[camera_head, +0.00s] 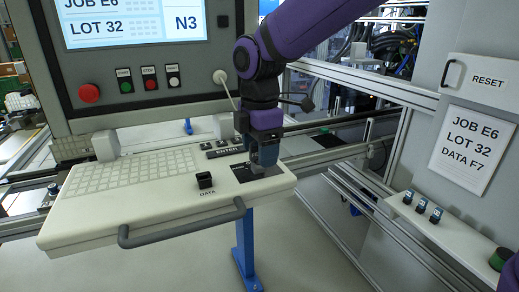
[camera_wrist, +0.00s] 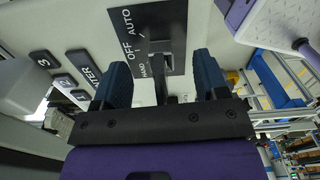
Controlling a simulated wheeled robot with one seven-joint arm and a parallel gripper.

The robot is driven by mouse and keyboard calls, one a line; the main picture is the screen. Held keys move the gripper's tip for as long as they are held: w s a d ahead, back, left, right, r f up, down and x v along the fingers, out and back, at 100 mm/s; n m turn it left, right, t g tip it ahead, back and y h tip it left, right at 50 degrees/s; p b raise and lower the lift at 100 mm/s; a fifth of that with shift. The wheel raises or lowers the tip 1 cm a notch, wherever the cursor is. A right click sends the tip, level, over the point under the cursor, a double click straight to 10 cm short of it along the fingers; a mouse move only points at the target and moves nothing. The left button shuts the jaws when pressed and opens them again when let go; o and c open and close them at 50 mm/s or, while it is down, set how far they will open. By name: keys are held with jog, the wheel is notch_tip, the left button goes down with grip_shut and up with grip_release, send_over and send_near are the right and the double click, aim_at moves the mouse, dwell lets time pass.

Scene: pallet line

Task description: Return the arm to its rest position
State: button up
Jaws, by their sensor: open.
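My arm is purple and reaches down from the top of the head view. My gripper (camera_head: 264,160) is low over the right end of the white console (camera_head: 130,205). In the wrist view my gripper (camera_wrist: 162,75) has its two dark blue fingers apart, with nothing clamped between them. A black selector plate marked AUTO, OFF and HAND (camera_wrist: 145,22) lies just beyond the fingers. Its lever (camera_wrist: 159,88) stands in the gap between them. I cannot tell whether either finger touches the lever. In the head view the gripper partly hides the plate (camera_head: 240,174).
A screen panel (camera_head: 140,25) with red, green and white buttons stands behind the console. A black DATA key (camera_head: 205,181) and a grey handle bar (camera_head: 180,225) are near the console's front. Aluminium rails (camera_head: 345,200) and a shelf with small knobs (camera_head: 440,225) are at right.

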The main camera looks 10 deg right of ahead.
jog(key=shift+r, duration=3.4)
jog(key=shift+d, duration=0.15)
jog(key=s+d+m+t, duration=0.2)
jog(key=s+d+m, duration=0.7)
jog(key=d+m, duration=0.1)
jog(key=s+d+m+t, duration=0.3)
jog(key=s+d+m, duration=0.6)
jog(key=d+m, duration=0.2)
jog(key=shift+s+d, duration=0.15)
jog(key=shift+d, duration=1.05)
jog(key=shift+s+d+f+m, duration=0.2)
jog(key=shift+s+f+m, duration=0.1)
jog(key=shift+m, duration=0.2)
jog(key=shift+c, duration=0.2)
